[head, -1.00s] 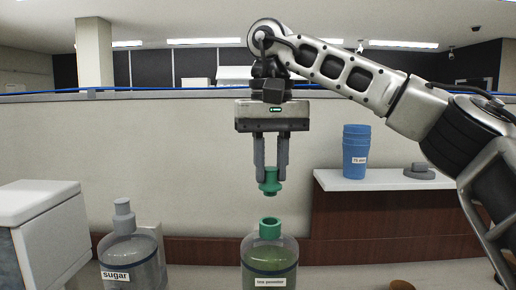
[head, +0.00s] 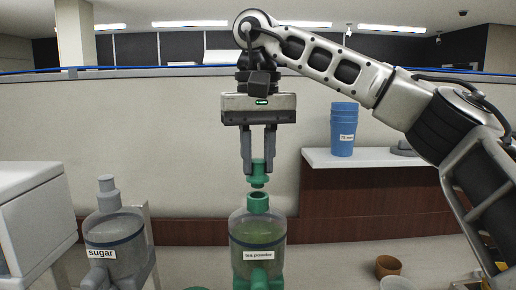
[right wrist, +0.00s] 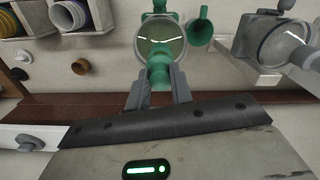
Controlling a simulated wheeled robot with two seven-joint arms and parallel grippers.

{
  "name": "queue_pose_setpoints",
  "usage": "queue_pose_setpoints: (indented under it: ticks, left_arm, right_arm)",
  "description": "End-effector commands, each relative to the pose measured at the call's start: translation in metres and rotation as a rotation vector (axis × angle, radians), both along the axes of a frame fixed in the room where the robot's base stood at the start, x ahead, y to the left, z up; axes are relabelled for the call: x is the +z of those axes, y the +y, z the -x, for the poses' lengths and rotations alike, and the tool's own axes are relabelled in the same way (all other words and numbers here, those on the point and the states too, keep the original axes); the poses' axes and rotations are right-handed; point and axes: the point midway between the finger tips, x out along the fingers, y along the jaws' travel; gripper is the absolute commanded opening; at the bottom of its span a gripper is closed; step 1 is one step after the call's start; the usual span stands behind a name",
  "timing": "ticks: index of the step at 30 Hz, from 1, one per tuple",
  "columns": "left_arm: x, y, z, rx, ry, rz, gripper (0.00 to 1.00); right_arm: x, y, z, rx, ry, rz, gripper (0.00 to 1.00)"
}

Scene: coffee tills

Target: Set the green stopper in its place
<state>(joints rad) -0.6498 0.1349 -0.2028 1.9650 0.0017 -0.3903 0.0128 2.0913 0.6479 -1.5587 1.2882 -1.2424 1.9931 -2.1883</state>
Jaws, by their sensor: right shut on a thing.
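My right gripper (head: 259,165) is shut on the green stopper (head: 259,180), pointing straight down. The stopper hangs upright just above the green neck (head: 257,203) of the tea powder jar (head: 257,233), with a small gap between them. The jar is clear, with green content and a white label. In the right wrist view the stopper (right wrist: 159,73) sits between the fingers, with the jar (right wrist: 161,38) beyond it, and hides part of the jar's neck. My left gripper is not in view.
A sugar jar (head: 115,237) with a grey stopper stands to the left. Blue stacked cups (head: 343,130) stand on a white counter (head: 370,159) at right. A green mug (right wrist: 200,30) is beside the tea jar in the wrist view. A brown cup (head: 388,267) is low at right.

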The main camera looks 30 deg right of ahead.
Motion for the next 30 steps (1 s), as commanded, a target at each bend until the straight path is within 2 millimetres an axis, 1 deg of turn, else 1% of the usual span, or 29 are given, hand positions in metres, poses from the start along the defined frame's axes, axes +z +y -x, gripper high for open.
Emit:
queue_pose_setpoints:
  ticks: [1,4,19,30]
  left_arm:
    - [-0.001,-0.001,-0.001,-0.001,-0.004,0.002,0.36]
    - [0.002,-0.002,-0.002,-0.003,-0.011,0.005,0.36]
    - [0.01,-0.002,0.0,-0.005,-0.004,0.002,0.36]
    - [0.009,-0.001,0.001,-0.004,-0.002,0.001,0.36]
  right_arm:
    - [-0.005,0.0,0.0,0.0,0.0,-0.001,0.0]
    - [-0.008,0.0,0.0,0.0,-0.002,0.0,0.0]
    - [-0.005,0.0,0.0,0.0,0.0,-0.001,0.0]
    - [-0.006,0.0,0.0,-0.001,-0.002,0.0,0.0]
